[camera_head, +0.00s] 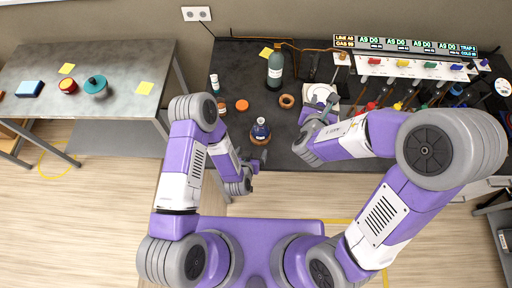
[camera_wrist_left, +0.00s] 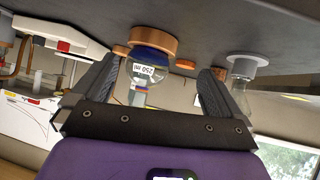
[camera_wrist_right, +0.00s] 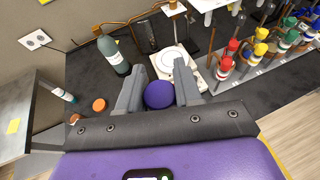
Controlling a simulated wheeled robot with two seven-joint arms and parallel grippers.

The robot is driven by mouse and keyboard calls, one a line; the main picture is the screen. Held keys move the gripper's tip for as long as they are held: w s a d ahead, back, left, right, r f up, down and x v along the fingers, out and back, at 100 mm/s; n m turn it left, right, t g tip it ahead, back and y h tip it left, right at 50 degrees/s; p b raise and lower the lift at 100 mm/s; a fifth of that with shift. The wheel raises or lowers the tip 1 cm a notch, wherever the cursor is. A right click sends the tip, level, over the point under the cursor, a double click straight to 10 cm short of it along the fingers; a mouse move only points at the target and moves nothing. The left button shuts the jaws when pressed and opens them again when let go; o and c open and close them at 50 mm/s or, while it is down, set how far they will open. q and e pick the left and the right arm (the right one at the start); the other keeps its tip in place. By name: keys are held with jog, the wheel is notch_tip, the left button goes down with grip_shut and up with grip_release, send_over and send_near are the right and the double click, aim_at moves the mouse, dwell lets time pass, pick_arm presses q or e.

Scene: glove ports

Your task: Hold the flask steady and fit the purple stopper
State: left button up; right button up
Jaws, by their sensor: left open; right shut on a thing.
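The flask (camera_head: 260,129) is a small round glass with a blue part, upright on a cork ring (camera_head: 260,140) near the front edge of the dark bench. In the left wrist view the flask (camera_wrist_left: 148,72), labelled 250 ml, appears between the spread fingers of my left gripper (camera_wrist_left: 153,88). That gripper (camera_head: 258,160) is open at the flask's near side; I cannot tell whether it touches. The purple stopper (camera_wrist_right: 159,95) is held between the fingers of my right gripper (camera_wrist_right: 159,88). My right gripper (camera_head: 304,138) is right of the flask; the head view hides the stopper.
A dark green bottle (camera_head: 275,68), an orange disc (camera_head: 242,105) and an empty cork ring (camera_head: 287,101) stand behind the flask. A white device (camera_head: 322,92) and a rack with coloured knobs (camera_head: 400,68) are to the right. A side table (camera_head: 125,65) is far left.

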aim_at(261, 130)
pick_arm(q)
jog(key=shift+w+d+r+m+t, duration=0.4)
jog(key=shift+w+d+r+t, duration=0.5)
jog(key=shift+t, duration=0.3)
jog(key=x, duration=1.1)
jog(key=shift+w, duration=0.3)
jog(key=c, duration=0.8)
jog(key=o, duration=0.8)
jog(key=v, duration=1.2)
jog(key=shift+d, duration=0.1)
